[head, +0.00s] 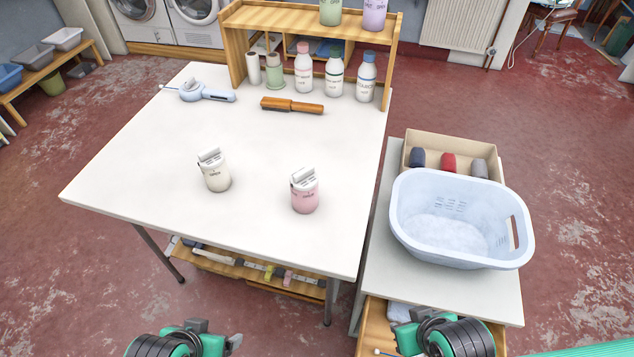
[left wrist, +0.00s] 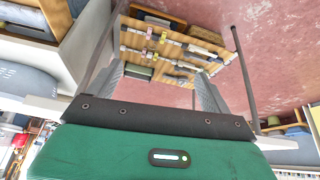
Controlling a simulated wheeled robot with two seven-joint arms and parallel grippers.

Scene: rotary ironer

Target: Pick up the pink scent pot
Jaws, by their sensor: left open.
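The pink scent pot (head: 305,194) stands upright near the front right of the white table, with a pale slatted piece sticking up from its top. A similar cream pot (head: 215,174) stands upright to its left. My left gripper (head: 226,338) is low at the bottom of the head view, in front of the table and well short of the pots. In the left wrist view its two fingers (left wrist: 160,90) are apart with nothing between them. My right gripper (head: 412,326) is at the bottom, by the side table's front; its jaws are unclear.
The white table (head: 130,160) also holds a brush (head: 292,106), a pale blue tool (head: 205,92) and several bottles by a wooden shelf (head: 237,50). A light blue basket (head: 405,215) and a cardboard box (head: 408,140) stand on the side table. Space around the pots is clear.

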